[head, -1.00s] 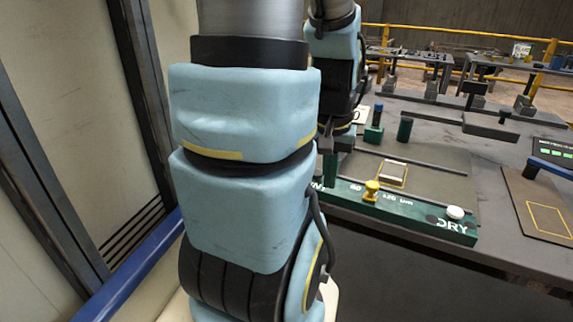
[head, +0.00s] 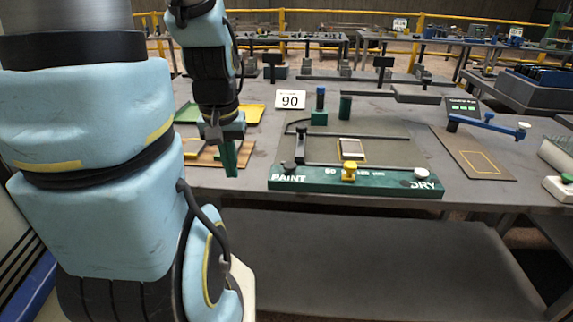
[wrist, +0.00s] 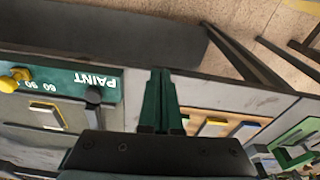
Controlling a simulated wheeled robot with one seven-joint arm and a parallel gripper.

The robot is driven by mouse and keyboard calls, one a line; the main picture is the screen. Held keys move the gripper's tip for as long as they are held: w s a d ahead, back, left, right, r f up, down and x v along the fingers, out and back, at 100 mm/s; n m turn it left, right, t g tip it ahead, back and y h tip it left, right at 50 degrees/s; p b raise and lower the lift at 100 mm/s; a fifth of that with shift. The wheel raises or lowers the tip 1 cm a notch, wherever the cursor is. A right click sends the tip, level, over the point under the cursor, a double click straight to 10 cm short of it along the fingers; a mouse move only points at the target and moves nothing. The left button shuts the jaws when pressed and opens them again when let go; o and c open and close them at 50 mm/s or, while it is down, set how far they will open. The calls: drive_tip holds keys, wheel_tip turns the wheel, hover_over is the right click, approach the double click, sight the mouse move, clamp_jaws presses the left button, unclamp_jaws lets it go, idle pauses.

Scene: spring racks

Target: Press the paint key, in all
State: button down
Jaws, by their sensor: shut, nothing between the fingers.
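The green bar (head: 385,183) on the table's front carries the word PAINT at its left end and DRY at its right. A dark key (head: 288,165) stands by PAINT; it also shows in the wrist view (wrist: 93,97). A yellow knob (head: 349,171) sits mid-bar, and a white key (head: 421,173) sits by DRY. My gripper (head: 230,172) is shut and empty, its green fingers pointing down to the left of the bar, apart from the dark key. In the wrist view the fingers (wrist: 160,78) lie to the right of PAINT.
A small pale plate (head: 351,147) lies in a yellow outline behind the bar. A wooden board (head: 203,154) with coloured pieces lies left, partly behind my gripper.

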drive_tip(key=d, duration=0.1)
wheel_tip(320, 180, up, 8)
drive_tip(key=f+n+t+y+p, duration=0.1)
drive_tip(key=n+t+y+p, duration=0.25)
drive_tip(key=y+p, duration=0.45)
hover_over(294, 167)
drive_tip(key=shift+w+r, duration=0.1)
drive_tip(key=shift+r, duration=0.15)
drive_tip(key=shift+f+b, duration=0.15)
drive_tip(key=shift+b, duration=0.15)
wheel_tip(294, 167, down, 8)
drive_tip(key=b, duration=0.5)
drive_tip(key=shift+r, duration=0.2)
drive_tip(key=shift+f+b, duration=0.45)
drive_tip(key=shift+f, duration=0.05)
idle(0.4)
drive_tip(key=shift+f+b, duration=0.45)
drive_tip(key=shift+b, duration=0.15)
